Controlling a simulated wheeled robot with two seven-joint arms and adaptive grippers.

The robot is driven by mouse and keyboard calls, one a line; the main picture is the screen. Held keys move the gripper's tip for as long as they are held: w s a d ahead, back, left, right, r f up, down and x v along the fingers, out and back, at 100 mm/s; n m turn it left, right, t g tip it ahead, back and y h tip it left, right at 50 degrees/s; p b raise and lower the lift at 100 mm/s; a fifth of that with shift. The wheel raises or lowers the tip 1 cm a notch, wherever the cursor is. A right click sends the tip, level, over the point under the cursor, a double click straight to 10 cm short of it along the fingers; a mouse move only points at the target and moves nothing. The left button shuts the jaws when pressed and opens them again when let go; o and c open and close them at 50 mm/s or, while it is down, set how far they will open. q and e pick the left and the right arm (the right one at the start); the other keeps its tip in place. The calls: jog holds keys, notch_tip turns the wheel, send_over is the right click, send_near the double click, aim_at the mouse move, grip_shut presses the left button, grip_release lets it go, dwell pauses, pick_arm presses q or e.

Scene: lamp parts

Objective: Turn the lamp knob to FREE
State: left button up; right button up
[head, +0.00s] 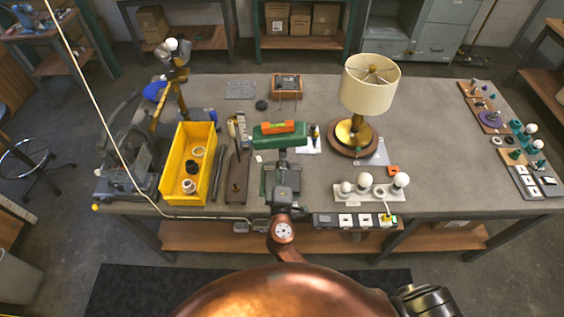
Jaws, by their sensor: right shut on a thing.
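The table lamp (370,88) stands upright on the workbench right of centre, with a beige drum shade, brass stem and round brown base (353,140). A brass jointed lamp (176,85) with a bulb stands at the back left. I cannot make out a knob or the word FREE on either lamp. My right gripper (283,168) points away from me over the bench's near middle, left of the table lamp and apart from it. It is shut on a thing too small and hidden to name. My left gripper is not in view.
A yellow bin (189,165) with parts stands left of my gripper. A green block with an orange level (278,127) lies just beyond it. A white bulb holder (372,192) and a switch strip (350,220) sit at the near edge.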

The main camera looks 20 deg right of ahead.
jog(key=n+p, duration=0.2)
jog(key=n, duration=0.2)
jog(key=shift+f+n, duration=0.1)
jog(key=shift+n, duration=0.4)
jog(key=shift+f, duration=0.1)
jog(key=o, duration=1.2)
jog(key=shift+s, duration=0.1)
jog(key=v, duration=1.2)
